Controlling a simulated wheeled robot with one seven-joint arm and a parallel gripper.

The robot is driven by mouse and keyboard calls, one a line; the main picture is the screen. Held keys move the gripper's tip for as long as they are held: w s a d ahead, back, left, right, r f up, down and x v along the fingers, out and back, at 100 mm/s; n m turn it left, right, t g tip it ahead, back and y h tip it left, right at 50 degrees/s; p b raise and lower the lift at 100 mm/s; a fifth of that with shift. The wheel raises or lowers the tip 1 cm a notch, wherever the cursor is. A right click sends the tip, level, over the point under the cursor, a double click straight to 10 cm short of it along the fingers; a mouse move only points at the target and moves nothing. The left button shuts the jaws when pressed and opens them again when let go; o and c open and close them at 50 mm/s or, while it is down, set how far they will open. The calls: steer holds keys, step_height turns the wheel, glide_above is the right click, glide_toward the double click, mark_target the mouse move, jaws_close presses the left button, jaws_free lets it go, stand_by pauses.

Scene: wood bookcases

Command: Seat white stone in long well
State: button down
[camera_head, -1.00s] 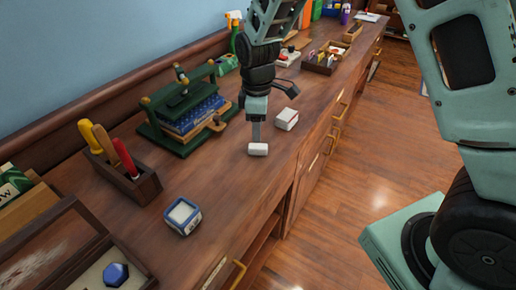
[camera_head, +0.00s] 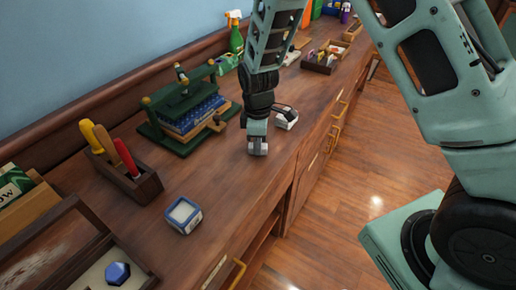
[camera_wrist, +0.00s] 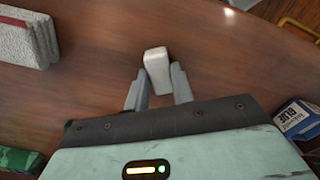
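The white stone (camera_wrist: 157,68) is a small pale block on the wooden counter. In the wrist view it lies between the two grey fingers of my gripper (camera_wrist: 159,84), one on each side. The fingers are very near its sides, and I cannot tell whether they press on it. In the head view my gripper (camera_head: 257,150) is down at the counter and mostly hides the stone. A cream tray (camera_head: 92,278) with a blue hexagonal piece (camera_head: 117,273) shows at the lower left. It is cut off by the frame edge, and I cannot make out a long well.
A larger white block (camera_head: 287,118) lies just behind my gripper. A tool holder (camera_head: 135,180) and a green press (camera_head: 184,112) stand along the back.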

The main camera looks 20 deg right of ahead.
step_height(320, 180, up, 10)
stand_by(0.7)
